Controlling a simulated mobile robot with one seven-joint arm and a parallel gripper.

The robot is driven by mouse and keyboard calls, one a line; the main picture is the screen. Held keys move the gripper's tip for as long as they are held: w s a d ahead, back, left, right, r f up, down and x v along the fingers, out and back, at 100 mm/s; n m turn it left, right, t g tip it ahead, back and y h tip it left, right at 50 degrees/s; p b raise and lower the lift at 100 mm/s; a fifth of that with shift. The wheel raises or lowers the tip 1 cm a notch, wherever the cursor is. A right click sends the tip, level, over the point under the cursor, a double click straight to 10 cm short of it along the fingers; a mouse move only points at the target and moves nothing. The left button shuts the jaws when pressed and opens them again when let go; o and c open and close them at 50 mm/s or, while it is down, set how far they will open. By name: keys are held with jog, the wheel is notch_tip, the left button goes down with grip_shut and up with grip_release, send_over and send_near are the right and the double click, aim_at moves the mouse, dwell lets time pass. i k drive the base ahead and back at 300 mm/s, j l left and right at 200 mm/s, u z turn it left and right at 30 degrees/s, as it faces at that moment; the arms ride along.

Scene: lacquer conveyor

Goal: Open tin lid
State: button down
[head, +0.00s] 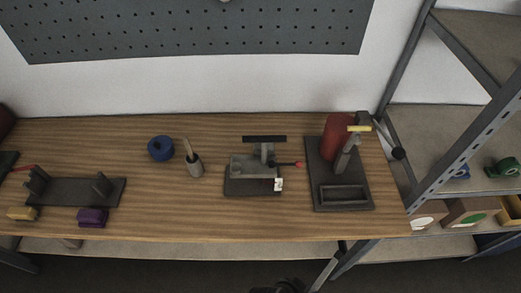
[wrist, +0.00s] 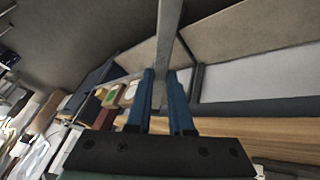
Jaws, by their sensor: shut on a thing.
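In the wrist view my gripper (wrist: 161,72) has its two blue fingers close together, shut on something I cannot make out. A long grey bar runs up from between the fingertips; I cannot tell whether it is held or is a shelf post behind them. I see no clear tin lid in either view. In the head view a red cylinder (head: 335,135) stands on a dark press-like stand (head: 345,198) at the right of the wooden bench (head: 225,215); I cannot tell whether it is a tin. My fingers are not clearly seen in the head view.
A small vise (head: 252,186), a grey pointed tool (head: 194,165), a blue roll (head: 160,148) and a dark rack (head: 65,192) with a purple block (head: 92,217) sit on the bench. A metal shelf unit (head: 470,130) with boxes stands right. The bench's front middle is clear.

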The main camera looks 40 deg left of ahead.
aim_at(161, 145)
jog(key=k+j+u, duration=0.1)
jog(key=k+j, duration=0.4)
jog(key=j, duration=0.2)
jog(key=k+j+u, duration=0.15)
jog(key=j, duration=0.2)
jog(key=k+j, duration=0.3)
jog(key=j+u, duration=0.05)
jog(key=j, duration=0.05)
